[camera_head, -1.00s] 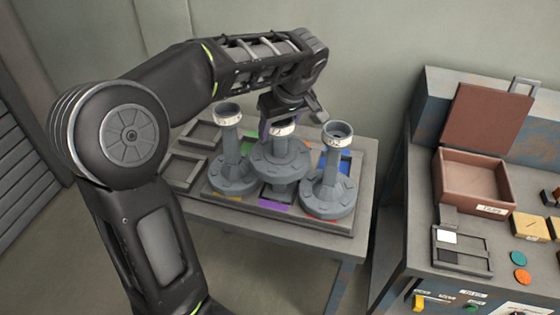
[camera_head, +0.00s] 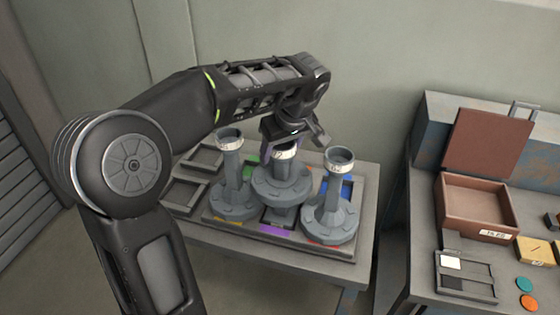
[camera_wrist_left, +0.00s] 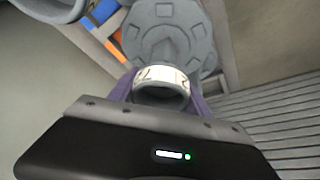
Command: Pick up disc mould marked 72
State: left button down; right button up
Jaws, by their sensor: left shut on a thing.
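Three grey disc moulds with tall stems and white-banded tops stand out at the low table. My left gripper (camera_head: 289,143) is shut on the top of the middle mould (camera_head: 281,184). Its white band is partly readable, with a 7 and a 2 in the wrist view (camera_wrist_left: 163,75). The middle mould is upright, its flange higher than those of the left mould (camera_head: 234,200) and right mould (camera_head: 331,220); a narrower lower part shows beneath it. The wrist view shows its flange beyond the band. My right gripper is out of view.
The tray (camera_head: 300,247) has coloured patches, with a purple one (camera_head: 277,230) below the middle mould. Empty square frames (camera_head: 184,195) lie to the left. A bench at right holds an open brown box (camera_head: 476,205). The wall is close behind.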

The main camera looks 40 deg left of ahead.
pick_arm(q)
notch_tip(320, 180, up, 6)
jog(key=shift+r, duration=0.1)
notch_tip(320, 180, up, 3)
jog(key=shift+r+p, duration=0.2)
jog(key=shift+p, duration=0.65)
jog(key=shift+s+f, duration=0.1)
